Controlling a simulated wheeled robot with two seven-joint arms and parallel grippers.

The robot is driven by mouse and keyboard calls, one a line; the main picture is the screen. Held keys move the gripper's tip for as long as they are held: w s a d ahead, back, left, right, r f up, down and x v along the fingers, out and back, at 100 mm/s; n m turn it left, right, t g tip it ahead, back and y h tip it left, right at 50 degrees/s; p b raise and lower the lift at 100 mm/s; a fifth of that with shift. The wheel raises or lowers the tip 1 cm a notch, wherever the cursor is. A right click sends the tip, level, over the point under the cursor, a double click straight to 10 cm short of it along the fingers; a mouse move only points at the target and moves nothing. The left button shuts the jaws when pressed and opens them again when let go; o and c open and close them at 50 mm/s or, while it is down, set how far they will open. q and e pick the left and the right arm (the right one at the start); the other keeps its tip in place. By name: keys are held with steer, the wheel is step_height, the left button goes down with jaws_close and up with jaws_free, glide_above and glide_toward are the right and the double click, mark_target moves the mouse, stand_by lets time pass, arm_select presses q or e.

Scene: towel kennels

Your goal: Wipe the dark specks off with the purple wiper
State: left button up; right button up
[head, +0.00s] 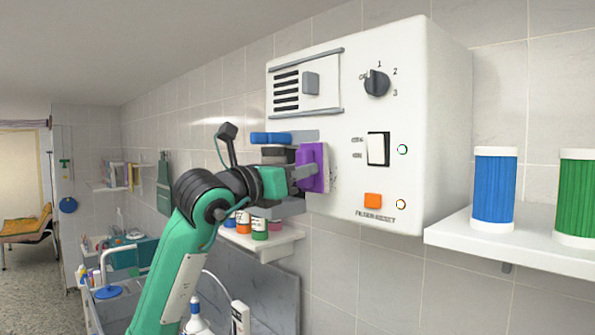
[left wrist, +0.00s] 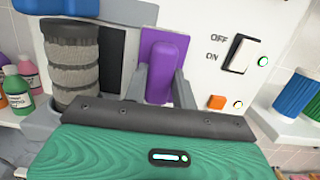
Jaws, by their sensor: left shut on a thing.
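My left gripper (head: 302,178) is shut on the purple wiper (head: 312,167), in front of the lower left of the white control box (head: 437,130). The wiper's face is turned to the box front; I cannot tell whether it touches. A few faint dark specks (head: 331,170) show on the white front just right of the wiper. In the left wrist view, the wiper (left wrist: 164,58) stands upright between the two grey fingers (left wrist: 160,90). Whatever lies behind the wiper is hidden. My right gripper is not in view.
The box front carries a knob (head: 376,83), a rocker switch (head: 377,149), an orange button (head: 373,200) and a vent slider (head: 311,83). A grey ribbed cylinder (left wrist: 72,70) stands left of the wiper. Blue (head: 494,190) and green (head: 575,197) cylinders stand on the right shelf.

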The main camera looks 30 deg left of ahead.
arm_select(q)
steer(key=shift+x, duration=0.95)
steer(key=shift+f, duration=0.2)
